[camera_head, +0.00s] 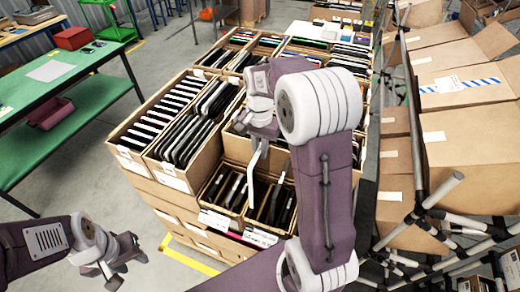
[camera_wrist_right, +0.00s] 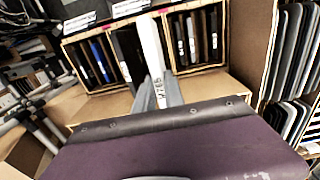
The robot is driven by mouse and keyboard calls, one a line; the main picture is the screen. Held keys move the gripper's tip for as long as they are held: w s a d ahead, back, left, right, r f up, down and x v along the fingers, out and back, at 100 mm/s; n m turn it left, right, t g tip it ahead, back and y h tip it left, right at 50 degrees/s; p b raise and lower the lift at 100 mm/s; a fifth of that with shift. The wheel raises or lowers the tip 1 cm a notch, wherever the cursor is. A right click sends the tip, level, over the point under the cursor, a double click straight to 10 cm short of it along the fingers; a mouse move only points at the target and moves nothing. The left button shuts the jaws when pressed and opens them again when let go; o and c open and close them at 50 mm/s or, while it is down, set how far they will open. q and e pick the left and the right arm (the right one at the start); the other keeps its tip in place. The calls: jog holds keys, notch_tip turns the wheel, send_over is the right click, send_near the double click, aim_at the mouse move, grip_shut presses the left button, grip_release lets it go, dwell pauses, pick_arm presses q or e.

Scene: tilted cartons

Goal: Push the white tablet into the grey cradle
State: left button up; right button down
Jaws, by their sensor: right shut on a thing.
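My right gripper (camera_head: 262,133) hangs over the near end of the carton stack in the head view, partly hidden by my arm. It is shut on the white tablet (camera_head: 255,160), seen nearly edge-on as a thin strip. In the right wrist view the tablet (camera_wrist_right: 151,45) stands upright between the fingers (camera_wrist_right: 165,92), with a small label low on its edge. Its far end is over or among dark tablets; I cannot tell if it touches them. My left gripper (camera_head: 114,272) is at the lower left, away from the cartons; its finger gap is unclear. I cannot make out a grey cradle.
Small cartons with dark tablets (camera_head: 222,190) lie below the right gripper. A larger carton of upright tablets (camera_head: 185,135) stands to the left. Empty tilted cartons (camera_head: 470,140) on a pipe rack (camera_head: 424,190) crowd the right. A green table (camera_head: 75,85) stands at left, with clear floor between.

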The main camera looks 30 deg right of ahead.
notch_tip(320, 180, up, 3)
jog(key=p, duration=0.3)
jog(key=shift+r, duration=0.1)
